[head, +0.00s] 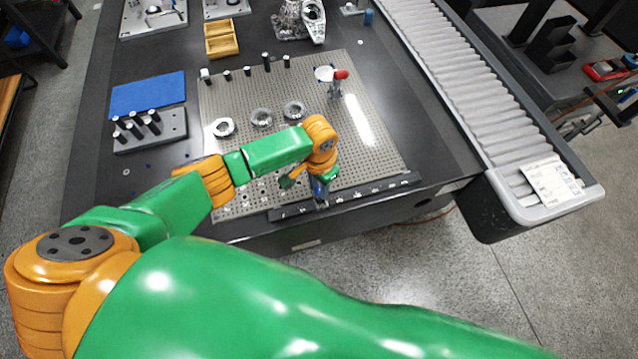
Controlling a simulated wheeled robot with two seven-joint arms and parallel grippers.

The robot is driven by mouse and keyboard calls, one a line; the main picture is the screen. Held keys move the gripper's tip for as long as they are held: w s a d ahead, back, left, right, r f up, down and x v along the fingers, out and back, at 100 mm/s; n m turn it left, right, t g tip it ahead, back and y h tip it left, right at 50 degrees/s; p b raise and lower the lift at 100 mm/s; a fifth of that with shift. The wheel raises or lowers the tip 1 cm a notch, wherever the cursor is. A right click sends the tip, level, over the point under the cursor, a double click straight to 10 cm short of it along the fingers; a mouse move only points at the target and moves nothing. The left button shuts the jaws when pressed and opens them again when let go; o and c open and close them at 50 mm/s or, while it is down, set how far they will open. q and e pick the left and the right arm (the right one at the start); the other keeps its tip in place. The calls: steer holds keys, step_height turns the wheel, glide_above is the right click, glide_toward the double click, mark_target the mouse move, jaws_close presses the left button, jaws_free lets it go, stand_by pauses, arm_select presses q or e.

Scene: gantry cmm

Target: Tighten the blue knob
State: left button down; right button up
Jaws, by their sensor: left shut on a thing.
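My left gripper (320,199) points down at the front edge of the perforated plate, near the dark strip with small marks. It is shut on a small dark blue part (319,187), which looks like the blue knob. The fingers and wrist cover most of it, so how it is seated cannot be told. My right gripper is not in view.
A blue pad (148,94) and a grey peg block (150,135) lie left. A roller conveyor (455,75) runs along the right.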

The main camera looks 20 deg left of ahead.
mark_target(319, 190)
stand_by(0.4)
arm_select(q)
steer(key=c, duration=0.6)
jaws_free()
step_height(319, 190, up, 8)
steer(key=p, duration=0.8)
steer(key=shift+f, duration=0.45)
